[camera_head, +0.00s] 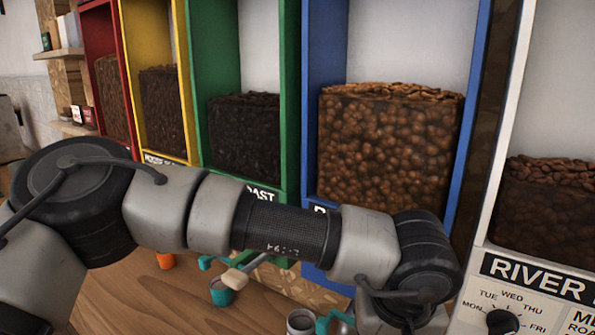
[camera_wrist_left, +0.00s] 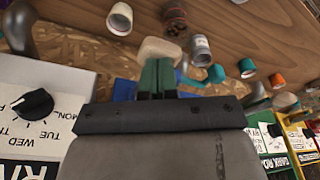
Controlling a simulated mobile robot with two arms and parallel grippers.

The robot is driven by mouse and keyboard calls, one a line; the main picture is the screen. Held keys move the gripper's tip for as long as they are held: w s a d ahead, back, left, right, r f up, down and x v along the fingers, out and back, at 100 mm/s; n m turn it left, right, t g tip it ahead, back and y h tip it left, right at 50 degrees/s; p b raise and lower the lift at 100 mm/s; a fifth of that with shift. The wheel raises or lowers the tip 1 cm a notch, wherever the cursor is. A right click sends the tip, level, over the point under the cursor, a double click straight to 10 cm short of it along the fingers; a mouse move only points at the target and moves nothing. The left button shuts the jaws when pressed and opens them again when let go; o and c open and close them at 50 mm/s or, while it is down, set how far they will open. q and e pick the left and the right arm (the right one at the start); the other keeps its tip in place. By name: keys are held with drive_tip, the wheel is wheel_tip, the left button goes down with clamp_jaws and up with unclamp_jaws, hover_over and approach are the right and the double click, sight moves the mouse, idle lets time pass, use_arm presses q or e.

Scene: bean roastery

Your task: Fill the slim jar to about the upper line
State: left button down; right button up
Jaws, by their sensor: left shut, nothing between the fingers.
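My left arm crosses the head view from the left, and its gripper is hidden there. In the left wrist view my left gripper (camera_wrist_left: 157,68) shows two green fingers pressed together, shut and empty. A pale beige block-like thing (camera_wrist_left: 160,48) lies just beyond the fingertips; I cannot tell whether they touch. A clear jar with brown beans in it (camera_wrist_left: 175,18) stands further out on the wooden counter, partly cut by the frame edge. It may be the slim jar; no line on it is readable. My right gripper is not in view.
Bean bins in red, yellow, green and blue frames (camera_head: 310,120) stand behind the arm. The counter (camera_head: 125,300) holds a teal cup (camera_head: 221,291), an orange cup (camera_head: 166,260), a grey can (camera_head: 300,322) and a white cup (camera_wrist_left: 120,18). A dial panel (camera_head: 503,322) stands at right.

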use_arm(q)
drive_tip(key=shift+f+b, duration=0.8)
drive_tip(key=shift+f, duration=0.2)
drive_tip(key=shift+r, duration=0.1)
idle(2.6)
wheel_tip(320, 180, up, 9)
drive_tip(key=p, duration=0.5)
drive_tip(key=shift+f, duration=0.2)
drive_tip(key=shift+f, duration=0.1)
